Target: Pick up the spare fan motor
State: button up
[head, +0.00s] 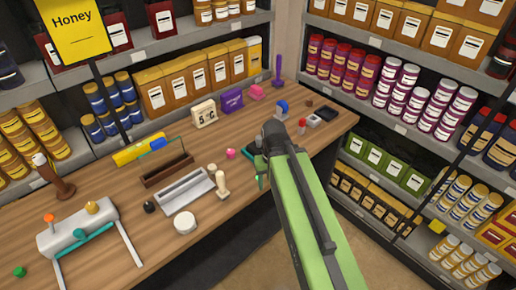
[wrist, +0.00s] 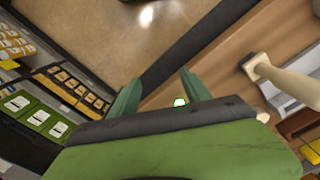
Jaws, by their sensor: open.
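I cannot pick out a spare fan motor for certain in either view. My gripper (head: 258,164) is over the right part of the wooden counter, near its front edge, and my green arm hides what lies beneath it. In the wrist view its two teal fingers (wrist: 158,78) are apart, with nothing held between them. A small white piece with a green edge (wrist: 180,102) shows close to the right finger; I cannot tell what it is. A small pink object (head: 231,153) lies on the counter left of my gripper.
The wooden counter (head: 245,205) holds a stamp (head: 221,185), a grey tray (head: 186,190), a white round tin (head: 185,223), a brown holder (head: 167,170), a calendar block (head: 204,114) and a red-capped bottle (head: 301,127). Stocked shelves stand behind and right. Open floor (wrist: 170,35) lies beyond the counter edge.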

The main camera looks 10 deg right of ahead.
aim_at(254, 147)
jog(key=u, duration=0.3)
jog(key=k, duration=0.15)
jog(key=u, duration=3.45)
jog(key=k, duration=1.55)
jog(key=z, duration=1.2)
jog(key=i, duration=1.05)
jog(key=u, duration=0.15)
